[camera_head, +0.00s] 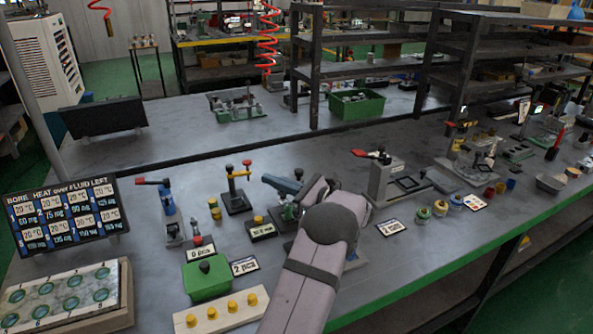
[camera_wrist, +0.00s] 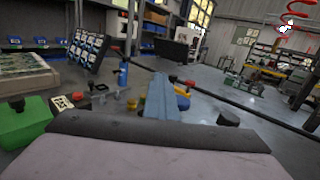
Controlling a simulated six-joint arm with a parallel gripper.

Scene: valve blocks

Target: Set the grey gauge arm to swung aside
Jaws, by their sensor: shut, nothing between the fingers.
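I cannot make out the grey gauge arm for certain. A small fixture with green and grey parts (camera_head: 287,212) stands at the middle of the bench, mostly hidden behind my arm. My gripper (camera_head: 270,181) looks like the blue-grey bar above that fixture, pointing left. In the wrist view my gripper (camera_wrist: 160,82) shows as one narrow blue-grey wedge, shut and empty. Whether it touches anything is not clear. Right of my arm stands a grey block fixture (camera_head: 385,182) with a red-tipped lever on top.
A blue valve (camera_head: 168,203) with a red-tipped lever and a yellow T-post (camera_head: 238,185) stand to the left. A green box (camera_head: 206,282) and a board with yellow knobs (camera_head: 222,312) lie at the front. Small cups (camera_head: 440,208) stand right.

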